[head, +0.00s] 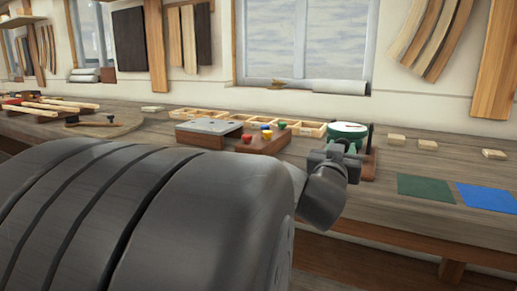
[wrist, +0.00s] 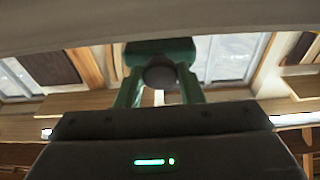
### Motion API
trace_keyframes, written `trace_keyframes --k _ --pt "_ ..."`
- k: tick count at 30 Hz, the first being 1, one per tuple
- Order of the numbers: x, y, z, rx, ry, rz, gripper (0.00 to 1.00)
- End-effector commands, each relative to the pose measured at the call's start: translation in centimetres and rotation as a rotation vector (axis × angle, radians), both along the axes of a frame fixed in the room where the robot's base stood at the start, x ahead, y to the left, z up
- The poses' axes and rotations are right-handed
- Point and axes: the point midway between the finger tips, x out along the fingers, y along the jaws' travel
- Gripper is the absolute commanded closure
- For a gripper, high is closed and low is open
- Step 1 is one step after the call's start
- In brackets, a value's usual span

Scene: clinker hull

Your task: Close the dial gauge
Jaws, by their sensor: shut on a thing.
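The dial gauge (head: 346,129) is a round green body with a pale face and a red mark on it. It stands on the bench right of the middle in the head view, partly hidden behind my gripper (head: 345,147). In the wrist view a green part of the gauge (wrist: 160,46) is at the top centre, with a dark round knob (wrist: 160,72) below it. My gripper (wrist: 160,88) is shut on the dial gauge, apparently at this knob. The exact contact and most of the gauge's lower part are hidden.
A wooden block with coloured knobs (head: 265,142) and a grey-topped block (head: 208,131) stand left of the gauge. A shallow divided wooden tray (head: 228,120) lies behind them. Green (head: 425,188) and blue (head: 487,197) mats lie at right, with small wooden blocks (head: 396,139) behind.

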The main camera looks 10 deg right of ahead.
Motion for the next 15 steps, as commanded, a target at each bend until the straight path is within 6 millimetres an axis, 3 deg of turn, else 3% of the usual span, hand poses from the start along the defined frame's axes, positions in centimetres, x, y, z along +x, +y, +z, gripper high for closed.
trace_keyframes --k 1,15 --pt "0.33 0.09 -0.68 -0.001 -0.001 0.003 1.00" --pt "0.86 0.08 -1.02 -0.006 -0.013 0.001 1.00"
